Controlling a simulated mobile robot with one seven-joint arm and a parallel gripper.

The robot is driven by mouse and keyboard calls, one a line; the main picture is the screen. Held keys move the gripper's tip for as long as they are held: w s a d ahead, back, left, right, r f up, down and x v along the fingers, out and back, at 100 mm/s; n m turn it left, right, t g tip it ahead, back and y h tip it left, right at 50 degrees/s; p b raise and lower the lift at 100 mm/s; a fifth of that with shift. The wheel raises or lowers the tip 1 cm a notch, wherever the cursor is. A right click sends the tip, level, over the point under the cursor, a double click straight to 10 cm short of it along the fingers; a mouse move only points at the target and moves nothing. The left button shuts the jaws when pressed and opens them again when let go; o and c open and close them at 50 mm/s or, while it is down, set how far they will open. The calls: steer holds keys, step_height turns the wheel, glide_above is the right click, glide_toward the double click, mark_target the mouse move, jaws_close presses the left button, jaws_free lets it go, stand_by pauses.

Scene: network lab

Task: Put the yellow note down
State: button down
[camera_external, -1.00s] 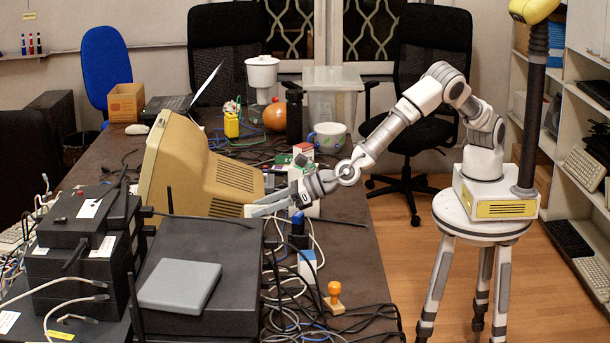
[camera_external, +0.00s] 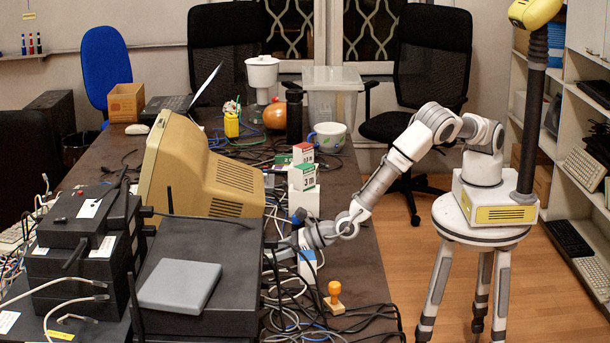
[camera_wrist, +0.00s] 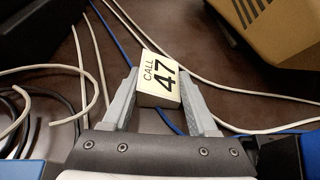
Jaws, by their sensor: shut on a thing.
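I cannot tell whether the note touches the table (camera_wrist: 225,103).
White and blue cables (camera_wrist: 232,88) run over the table around the note. The beige monitor (camera_external: 205,170) stands behind the black box (camera_external: 200,255). Boxes marked "3 m" (camera_external: 304,190) stand right of the monitor. A wooden stamp (camera_external: 334,297) stands among black cables at the front.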

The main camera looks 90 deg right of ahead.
steer(key=shift+f, duration=0.15)
steer(key=shift+c, duration=2.2)
jaws_free()
steer(key=shift+r, duration=0.4)
steer(key=p+v, duration=0.1)
steer(key=v, duration=1.1)
steer(key=shift+f, duration=0.2)
steer(key=shift+p, duration=0.3)
